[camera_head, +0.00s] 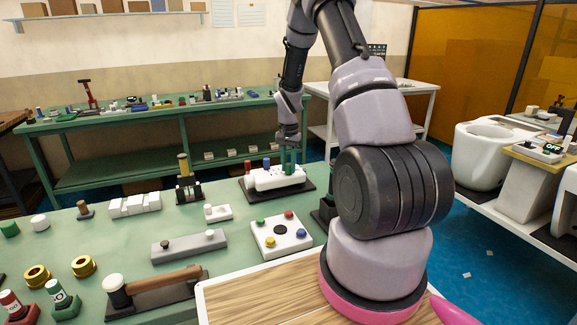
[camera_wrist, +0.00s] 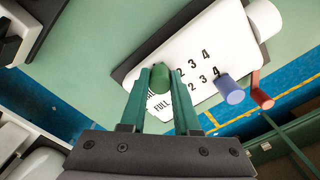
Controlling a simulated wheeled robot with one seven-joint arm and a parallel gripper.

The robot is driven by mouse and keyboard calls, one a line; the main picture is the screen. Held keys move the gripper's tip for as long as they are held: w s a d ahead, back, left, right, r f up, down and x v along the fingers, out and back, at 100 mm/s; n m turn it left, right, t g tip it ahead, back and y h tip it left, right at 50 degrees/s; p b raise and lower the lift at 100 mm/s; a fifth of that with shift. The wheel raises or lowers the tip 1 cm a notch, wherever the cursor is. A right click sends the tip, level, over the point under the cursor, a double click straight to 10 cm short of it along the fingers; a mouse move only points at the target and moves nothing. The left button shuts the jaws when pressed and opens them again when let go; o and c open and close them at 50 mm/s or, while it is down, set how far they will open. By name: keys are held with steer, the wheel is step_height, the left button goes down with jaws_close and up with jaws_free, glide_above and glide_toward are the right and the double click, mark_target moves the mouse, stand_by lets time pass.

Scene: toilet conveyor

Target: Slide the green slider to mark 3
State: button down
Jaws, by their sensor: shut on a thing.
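A white slider box (camera_head: 277,179) on a dark base stands at the back of the green workbench. In the wrist view its white top (camera_wrist: 180,30) shows rows of printed numbers, with 2, 3 and 4 readable. The green slider (camera_wrist: 160,76) is a round knob beside the 2, on the side away from 3 and 4. My gripper (camera_head: 287,168) reaches down onto the box, its green fingers (camera_wrist: 158,88) shut on the green knob from both sides. The marking under the knob is hidden. A blue knob (camera_wrist: 229,90) and a red knob (camera_wrist: 262,97) stand to the right.
A board with coloured buttons (camera_head: 281,234) and a grey two-knob block (camera_head: 188,246) sit nearer on the bench. My arm crosses the space above the box's right side.

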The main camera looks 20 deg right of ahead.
mark_target(278, 176)
stand_by(0.8)
steer(key=a, duration=0.4)
steer(key=c, duration=0.6)
jaws_free()
steer(key=shift+c, duration=0.2)
steer(key=shift+r, duration=0.1)
step_height(278, 176, up, 11)
